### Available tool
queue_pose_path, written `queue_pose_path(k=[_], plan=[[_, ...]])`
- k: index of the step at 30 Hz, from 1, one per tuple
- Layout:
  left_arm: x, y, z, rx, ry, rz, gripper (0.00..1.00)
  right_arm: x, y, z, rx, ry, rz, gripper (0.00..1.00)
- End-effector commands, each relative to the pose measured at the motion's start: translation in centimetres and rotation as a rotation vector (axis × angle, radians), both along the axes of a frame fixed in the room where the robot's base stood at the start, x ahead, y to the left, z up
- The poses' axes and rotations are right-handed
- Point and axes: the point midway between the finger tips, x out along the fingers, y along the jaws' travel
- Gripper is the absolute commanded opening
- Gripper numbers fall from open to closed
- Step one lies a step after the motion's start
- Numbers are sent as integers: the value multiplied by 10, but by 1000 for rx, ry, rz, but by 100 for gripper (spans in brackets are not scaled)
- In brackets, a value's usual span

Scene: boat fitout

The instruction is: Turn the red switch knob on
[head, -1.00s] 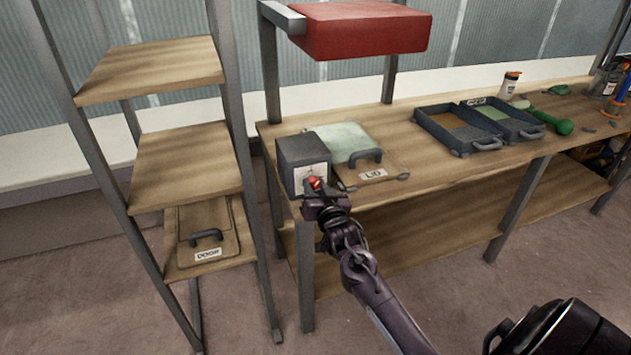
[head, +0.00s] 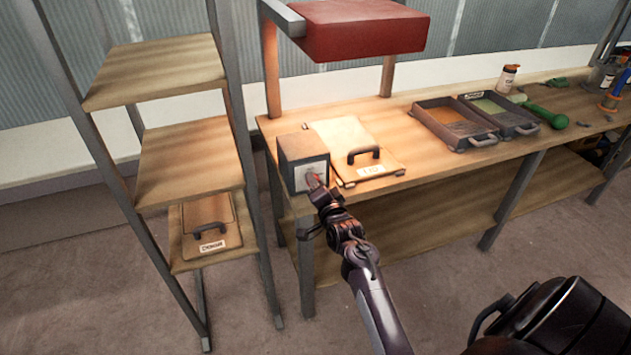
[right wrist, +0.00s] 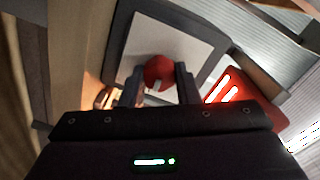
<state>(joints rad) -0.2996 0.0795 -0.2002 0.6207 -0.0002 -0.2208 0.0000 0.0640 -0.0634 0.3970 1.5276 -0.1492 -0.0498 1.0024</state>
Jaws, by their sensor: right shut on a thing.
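The red switch knob (right wrist: 159,72) sits on the pale front plate (right wrist: 190,42) of a dark grey box. The box (head: 303,149) stands at the left end of the workbench in the head view. My right gripper (right wrist: 158,86) is shut on the knob, one finger on each side of it. In the head view my right gripper (head: 316,186) is at the front of the box and mostly hides the knob. The red lamp hood (head: 362,30) above the bench is lit underneath, with bright strips glowing in the right wrist view (right wrist: 228,90). My left gripper is not in view.
A board with a handle and label (head: 372,170) lies just right of the box. Two dark trays (head: 455,143) and a green dumbbell-like object (head: 548,117) are farther right. A shelf rack (head: 190,160) stands close on the left.

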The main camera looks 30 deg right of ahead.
Motion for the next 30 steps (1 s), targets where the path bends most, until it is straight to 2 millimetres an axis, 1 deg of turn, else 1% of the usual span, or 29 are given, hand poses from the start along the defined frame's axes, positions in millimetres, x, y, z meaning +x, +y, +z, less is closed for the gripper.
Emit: queue_pose_path(k=[4, 9, 23, 24, 29, 30], plan=[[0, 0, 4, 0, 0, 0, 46, 0, 0, 0, 60, -12, -1, 6], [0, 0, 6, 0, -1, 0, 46, 0, 0, -1, 95, -20, 0, 6], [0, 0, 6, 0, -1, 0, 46, 0, 0, -1, 107, -24, -1, 6], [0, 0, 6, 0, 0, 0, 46, 0, 0, -1, 107, -24, -1, 30], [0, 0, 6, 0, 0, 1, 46, 0, 0, -1, 106, -25, 0, 50], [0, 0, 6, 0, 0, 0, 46, 0, 0, -1, 106, -25, 0, 50]])
